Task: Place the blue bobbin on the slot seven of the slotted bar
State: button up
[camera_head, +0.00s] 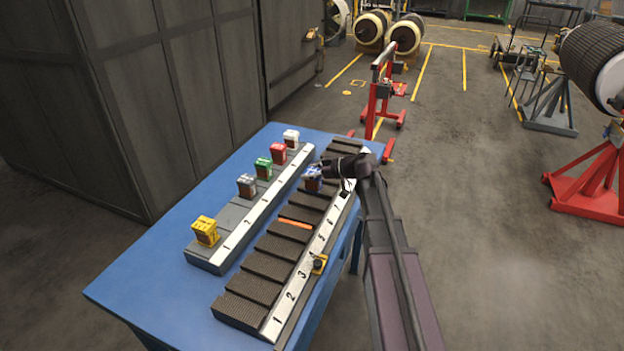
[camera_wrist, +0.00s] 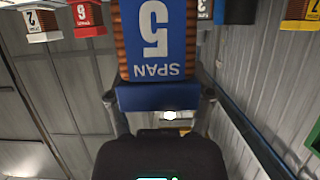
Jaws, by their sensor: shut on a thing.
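The blue bobbin (camera_head: 312,182) is held by my gripper (camera_head: 322,174) over the upper part of the slotted bar (camera_head: 264,266). In the wrist view the bobbin (camera_wrist: 156,42) fills the top middle, its blue label reading "SPAN 5" upside down. The gripper's fingers (camera_wrist: 163,95) are closed on it. The slotted bar is a dark ribbed row with a numbered white edge strip, 1 nearest. The bobbin is near the slots around the number 7, but the arm covers part of that end. I cannot tell whether the bobbin touches the bar.
A second numbered bar (camera_head: 234,217) on the blue table (camera_head: 160,270) carries yellow (camera_head: 205,230), grey (camera_head: 246,185), green (camera_head: 263,167), red (camera_head: 279,153) and white (camera_head: 291,138) bobbins. An orange strip (camera_head: 294,223) lies across the slotted bar.

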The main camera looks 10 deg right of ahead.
jog(key=shift+w, duration=0.3)
jog(key=shift+w, duration=0.1)
jog(key=shift+w, duration=0.3)
jog(key=shift+w+d+f+b, duration=0.1)
jog(key=shift+w+f+b, duration=0.2)
jog(key=shift+f+b, duration=1.55)
jog(key=shift+f, duration=0.1)
jog(key=o, duration=1.3)
